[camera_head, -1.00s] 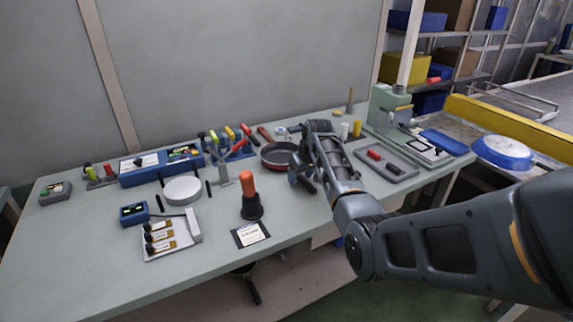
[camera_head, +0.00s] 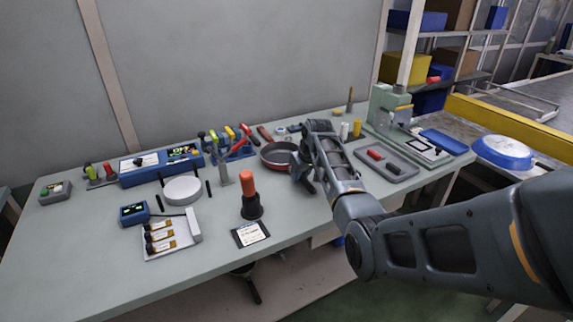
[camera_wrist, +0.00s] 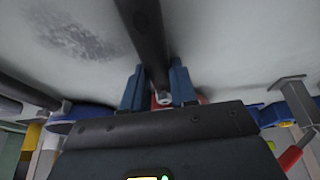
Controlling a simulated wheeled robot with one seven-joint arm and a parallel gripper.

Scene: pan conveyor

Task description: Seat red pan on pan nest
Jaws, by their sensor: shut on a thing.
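The red pan (camera_head: 278,163), with a red rim and dark inside, is near the back middle of the bench in the head view. My gripper (camera_head: 298,174) is at its right side, partly hidden by my own wrist. In the wrist view my two blue-grey fingers (camera_wrist: 157,88) are closed on a dark bar, the pan handle (camera_wrist: 150,40), with a bit of red showing between them. The head view does not show clearly whether the pan touches the bench. A round pale disc (camera_head: 182,190) with dark upright pegs beside it looks like the pan nest; nothing lies on it.
A black stand with an orange-red handle (camera_head: 249,190) stands between the disc and the pan. Toggle clamps (camera_head: 236,148) and a blue box (camera_head: 160,166) are behind. A grey tray (camera_head: 385,162) and green press (camera_head: 390,110) are at right. Bare bench lies front left.

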